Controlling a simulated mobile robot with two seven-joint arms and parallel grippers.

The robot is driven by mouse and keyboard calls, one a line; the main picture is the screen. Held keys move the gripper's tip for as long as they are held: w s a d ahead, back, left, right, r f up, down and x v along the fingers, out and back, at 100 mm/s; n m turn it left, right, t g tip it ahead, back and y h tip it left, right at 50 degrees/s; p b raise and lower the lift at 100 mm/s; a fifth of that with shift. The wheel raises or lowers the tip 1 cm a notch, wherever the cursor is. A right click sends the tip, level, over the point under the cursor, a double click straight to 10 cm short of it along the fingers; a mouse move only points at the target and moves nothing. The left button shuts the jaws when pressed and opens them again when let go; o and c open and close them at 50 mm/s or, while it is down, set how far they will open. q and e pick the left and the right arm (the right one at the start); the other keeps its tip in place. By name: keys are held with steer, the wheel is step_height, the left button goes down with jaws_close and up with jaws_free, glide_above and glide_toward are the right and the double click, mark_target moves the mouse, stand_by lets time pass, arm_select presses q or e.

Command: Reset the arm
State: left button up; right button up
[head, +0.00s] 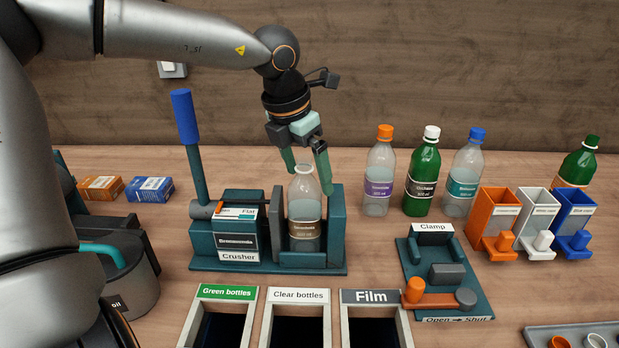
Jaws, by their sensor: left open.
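My left arm comes in from the left in the head view. Its gripper (305,163) hangs over the crusher with its two green fingers apart. A clear bottle without a cap (304,188) stands upright in the crusher (238,258), and the fingertips are around or just above its neck; I cannot tell whether they touch it. The crusher's blue-handled lever (185,117) stands up at its left. My right gripper is not in view.
Several capped bottles, including a green one (423,178), stand at the back right. The clamp (445,275) and three colored bins (537,225) are right. Three labeled openings, including Film (370,296), are in front. A pot (128,270) is left.

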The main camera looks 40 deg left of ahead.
arm_select(q)
steer(key=p+v, duration=0.1)
steer(key=v, duration=0.9)
